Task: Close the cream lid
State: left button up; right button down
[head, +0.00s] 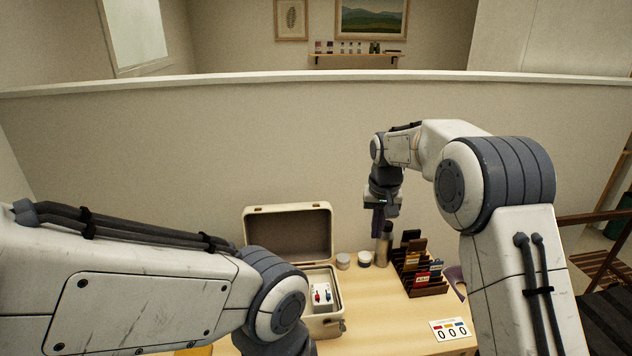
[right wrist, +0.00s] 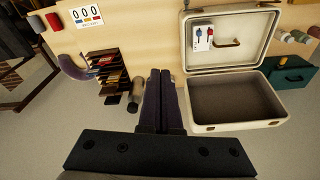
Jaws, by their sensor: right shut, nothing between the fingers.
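The cream lid (head: 288,208) stands open, upright at the back of the cream case (head: 324,322) on the wooden table. Its dark inner side shows. In the right wrist view the lid (right wrist: 236,124) is at the right, below the case. A white piece with a red and a blue part (head: 322,296) lies in the case. My right gripper (head: 378,232) is shut and empty, pointing down, to the right of the lid and apart from it. Its closed fingers show in the right wrist view (right wrist: 160,76). My left arm covers the case's left front; its gripper is out of view.
Two small jars (head: 343,261) (head: 365,258) and a grey cylinder (head: 385,246) stand right of the case. A dark rack of coloured cards (head: 418,278) and a number card (head: 450,331) are farther right. A wall (head: 200,150) is behind. A green box (right wrist: 290,76) shows in the right wrist view.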

aim_at(302, 232)
jog(key=u, duration=0.15)
jog(key=i, duration=1)
jog(key=u, duration=0.25)
